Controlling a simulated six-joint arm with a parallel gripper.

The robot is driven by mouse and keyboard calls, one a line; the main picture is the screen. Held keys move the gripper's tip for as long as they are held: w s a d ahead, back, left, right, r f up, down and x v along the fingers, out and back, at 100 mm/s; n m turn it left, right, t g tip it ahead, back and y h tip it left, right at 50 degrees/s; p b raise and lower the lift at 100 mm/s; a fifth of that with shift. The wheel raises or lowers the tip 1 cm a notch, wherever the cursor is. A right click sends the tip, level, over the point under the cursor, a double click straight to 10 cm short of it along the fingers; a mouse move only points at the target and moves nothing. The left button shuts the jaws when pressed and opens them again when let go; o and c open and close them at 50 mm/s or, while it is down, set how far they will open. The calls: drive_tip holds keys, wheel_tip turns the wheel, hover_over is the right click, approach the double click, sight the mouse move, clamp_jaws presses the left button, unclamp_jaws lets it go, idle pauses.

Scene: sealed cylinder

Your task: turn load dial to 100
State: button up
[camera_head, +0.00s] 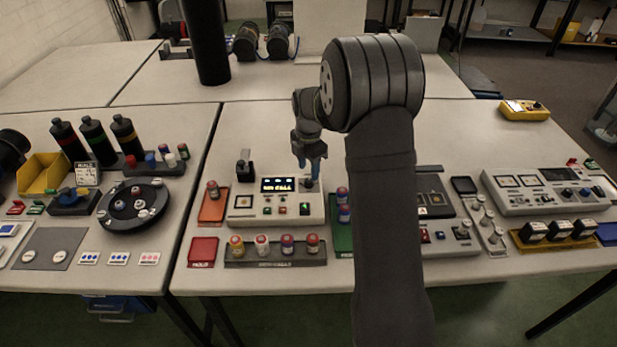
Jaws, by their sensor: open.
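A white test box (290,215) with a small lit display (277,184) stands near the middle of the front table. A small dark knob (308,184) sits at the upper right of its face. Its label and setting are too small to read, so I cannot tell for sure that it is the load dial. I cannot tell whether the fingertips reach around the knob. Red and green buttons (304,208) sit lower on the box.
Several capped cylinders stand in a dark rack (275,253) in front of the box. An orange tray (213,204) and a red tray (203,252) lie to its left, a green tray (341,238) to its right. My arm hides part of the right side.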

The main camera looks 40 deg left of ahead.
sight(308, 180)
drive_tip(key=shift+f, duration=2.25)
drive_tip(key=shift+c, duration=0.2)
drive_tip(key=c, duration=1)
